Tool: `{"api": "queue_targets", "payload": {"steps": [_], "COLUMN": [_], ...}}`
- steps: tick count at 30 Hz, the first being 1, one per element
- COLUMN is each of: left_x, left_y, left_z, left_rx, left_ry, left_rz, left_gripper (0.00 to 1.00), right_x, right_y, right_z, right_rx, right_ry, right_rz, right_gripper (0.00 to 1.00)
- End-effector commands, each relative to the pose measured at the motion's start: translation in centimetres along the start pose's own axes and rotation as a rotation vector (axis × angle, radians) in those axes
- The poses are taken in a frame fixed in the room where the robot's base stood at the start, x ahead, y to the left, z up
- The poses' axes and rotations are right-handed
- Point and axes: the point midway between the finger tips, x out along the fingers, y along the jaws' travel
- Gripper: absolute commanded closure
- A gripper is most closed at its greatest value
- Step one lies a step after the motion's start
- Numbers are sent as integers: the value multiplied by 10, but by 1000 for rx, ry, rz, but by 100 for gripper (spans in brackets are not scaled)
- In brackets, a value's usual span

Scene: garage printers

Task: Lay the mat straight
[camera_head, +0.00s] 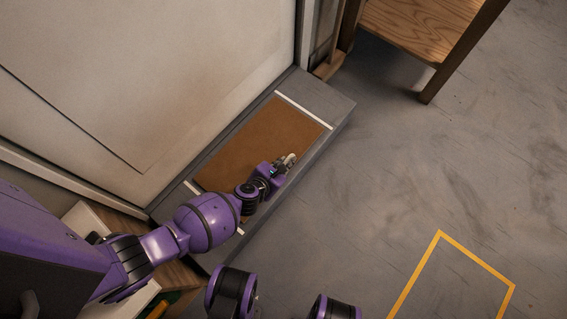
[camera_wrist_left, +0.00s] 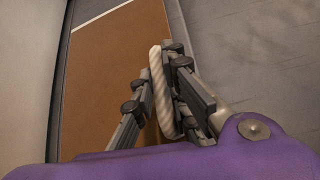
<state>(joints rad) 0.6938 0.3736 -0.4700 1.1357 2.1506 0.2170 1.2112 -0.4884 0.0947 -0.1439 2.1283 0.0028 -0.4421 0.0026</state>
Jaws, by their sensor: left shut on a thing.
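The brown mat (camera_head: 240,140) lies flat on a grey step (camera_head: 335,105) in front of a large pale door. In the head view its far short edge lies close beside a white line, and its near end is partly hidden by my arm. My left gripper (camera_head: 287,163) is at the mat's right long edge. In the left wrist view the mat (camera_wrist_left: 105,75) fills the left middle, and a pale, twisted, rope-like loop (camera_wrist_left: 160,90) stands between the fingers of my left gripper (camera_wrist_left: 160,92), against the right finger. The gripper is shut on this loop. My right gripper is out of view.
White lines cross the step at the mat's far end (camera_head: 303,108) and near end. The pale door (camera_head: 170,70) borders the step on the left. A wooden table (camera_head: 420,25) stands at the top right. Bare floor (camera_head: 430,165) with a yellow outline (camera_head: 475,257) lies to the right.

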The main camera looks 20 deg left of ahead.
Motion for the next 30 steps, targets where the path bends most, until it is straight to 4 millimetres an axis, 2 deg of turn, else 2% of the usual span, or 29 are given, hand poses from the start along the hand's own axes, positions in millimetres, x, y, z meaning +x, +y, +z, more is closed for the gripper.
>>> {"api": "queue_targets", "payload": {"steps": [9, 10, 15, 30], "left_x": [2, 2, 2, 2], "left_y": [-1, 0, 0, -1], "left_z": [0, 0, 0, -3], "left_rx": [1, 1, 1, -1], "left_ry": [-3, -3, -2, 1], "left_rz": [0, 0, 0, 0], "left_gripper": [100, 83, 64, 64], "right_x": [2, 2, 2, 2], "right_y": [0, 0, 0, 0], "right_z": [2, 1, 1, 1], "right_rx": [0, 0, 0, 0], "right_ry": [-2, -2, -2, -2], "right_rz": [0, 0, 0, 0], "right_gripper": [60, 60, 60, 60]}}
